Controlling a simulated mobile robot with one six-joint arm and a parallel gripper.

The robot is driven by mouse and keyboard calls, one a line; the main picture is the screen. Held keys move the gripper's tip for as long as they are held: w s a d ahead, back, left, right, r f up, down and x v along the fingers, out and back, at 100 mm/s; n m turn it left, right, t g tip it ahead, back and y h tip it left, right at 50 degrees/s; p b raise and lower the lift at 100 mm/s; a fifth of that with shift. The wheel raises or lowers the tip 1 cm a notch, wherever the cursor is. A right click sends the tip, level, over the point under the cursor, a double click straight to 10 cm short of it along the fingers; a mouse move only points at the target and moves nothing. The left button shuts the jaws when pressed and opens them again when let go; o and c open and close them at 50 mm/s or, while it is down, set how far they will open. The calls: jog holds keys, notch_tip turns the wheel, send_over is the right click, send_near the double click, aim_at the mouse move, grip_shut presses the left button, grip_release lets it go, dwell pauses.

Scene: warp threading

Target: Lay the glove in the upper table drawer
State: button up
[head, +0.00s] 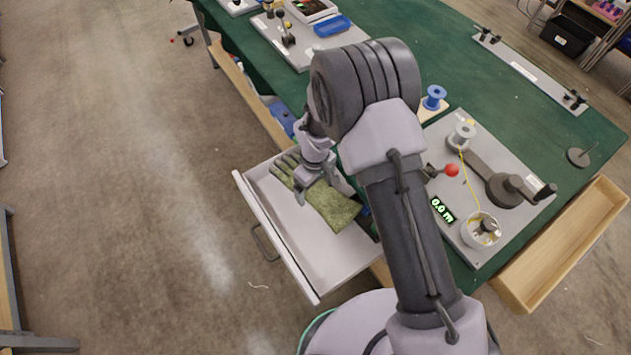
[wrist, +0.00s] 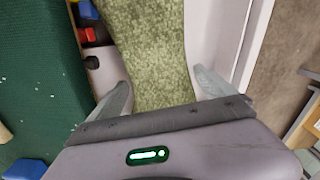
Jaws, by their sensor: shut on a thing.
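The green speckled glove (head: 337,208) lies stretched across the inside of the pulled-out pale drawer (head: 287,225), its fingers toward the upper left. It also fills the middle of the wrist view (wrist: 155,50). My gripper (head: 325,190) reaches down into the drawer with a finger on either side of the glove, shut on it across its width. The fingers also show in the wrist view (wrist: 161,82). The glove appears to be at or just above the drawer floor; I cannot tell if it touches. My arm hides part of the drawer's right side.
The green table (head: 415,25) carries a winding board (head: 480,185) with a yellow line, a blue spool (head: 434,97) and a grey tray (head: 300,45). A wooden drawer (head: 565,245) sticks out at right. Coloured items (wrist: 88,20) lie beside the glove.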

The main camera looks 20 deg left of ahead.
notch_tip(320, 180, down, 9)
jog(key=b, duration=0.5)
jog(key=shift+r+b, duration=0.15)
jog(key=shift+b, duration=0.2)
jog(key=o, duration=1)
jog(key=shift+o, duration=0.2)
notch_tip(320, 180, up, 18)
jog(key=p, duration=0.6)
jog(key=shift+f, duration=0.2)
